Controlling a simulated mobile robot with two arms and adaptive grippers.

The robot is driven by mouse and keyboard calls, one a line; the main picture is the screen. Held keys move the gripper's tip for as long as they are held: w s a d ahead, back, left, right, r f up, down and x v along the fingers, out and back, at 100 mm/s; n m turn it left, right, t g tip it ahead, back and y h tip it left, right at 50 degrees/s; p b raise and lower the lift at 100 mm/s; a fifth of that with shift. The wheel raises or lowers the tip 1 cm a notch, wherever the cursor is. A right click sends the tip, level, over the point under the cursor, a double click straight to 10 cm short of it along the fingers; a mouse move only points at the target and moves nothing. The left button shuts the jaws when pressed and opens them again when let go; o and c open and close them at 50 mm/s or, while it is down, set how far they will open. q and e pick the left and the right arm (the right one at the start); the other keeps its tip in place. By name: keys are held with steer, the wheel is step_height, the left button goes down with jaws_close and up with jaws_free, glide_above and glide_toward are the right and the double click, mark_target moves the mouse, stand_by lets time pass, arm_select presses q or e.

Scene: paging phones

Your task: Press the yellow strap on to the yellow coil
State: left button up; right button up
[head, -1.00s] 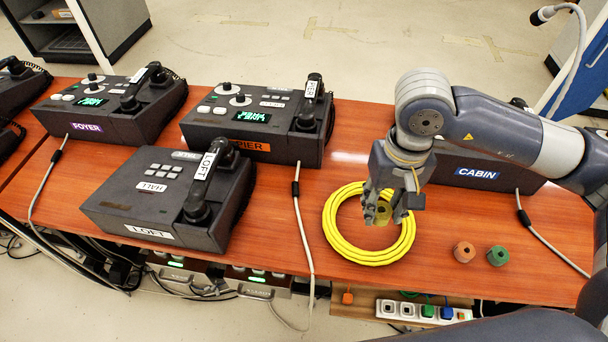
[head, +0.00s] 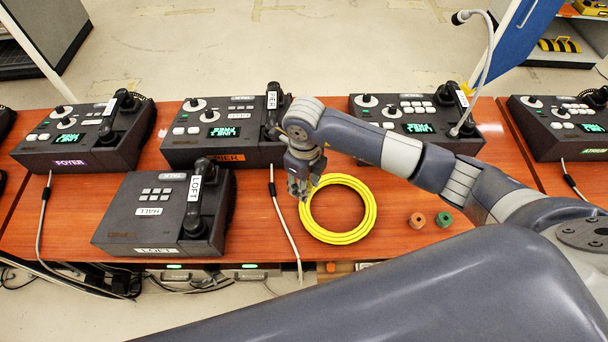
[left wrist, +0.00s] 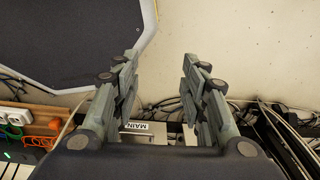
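The yellow coil (head: 370,207) lies flat on the red-brown desk, right of the LOFT phone. My right gripper (head: 299,193) points down at the coil's upper-left edge, close to or over it. Its fingers are small and partly overlapped, so I cannot tell whether they are open or what is between them. I cannot make out the yellow strap in either current view; the table inside the coil looks bare. My left gripper (left wrist: 160,95) is open and empty in the left wrist view, with floor and cables beyond it. It is not in the head view.
An orange roll (head: 417,220) and a green roll (head: 444,219) stand right of the coil. The LOFT phone (head: 130,226) is to the left, with more phones behind. A grey cable (head: 284,220) runs over the front edge left of the coil.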

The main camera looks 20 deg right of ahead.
mark_target(304, 206)
steer(key=shift+s+f+m, duration=0.15)
steer(key=shift+f+m, duration=0.05)
steer(key=shift+m, duration=0.7)
steer(key=shift+a+f, duration=0.1)
steer(key=shift+f, duration=0.45)
steer(key=shift+f+b, duration=0.3)
steer(key=shift+b, duration=0.05)
step_height(304, 206, down, 2)
steer(key=shift+f+b, duration=0.2)
steer(key=shift+b, duration=0.65)
arm_select(q)
steer(key=shift+d+f+b, duration=0.25)
steer(key=shift+f+b, duration=0.25)
steer(key=shift+f, duration=0.45)
steer(key=shift+d+f+b, duration=0.2)
steer(key=shift+f+b, duration=0.3)
steer(key=shift+f, duration=0.4)
arm_select(e)
steer(key=shift+f, duration=1.3)
arm_select(q)
steer(key=shift+f+b, duration=0.3)
arm_select(e)
steer(key=shift+f, duration=0.35)
steer(key=o, duration=0.8)
steer(key=shift+o, duration=0.2)
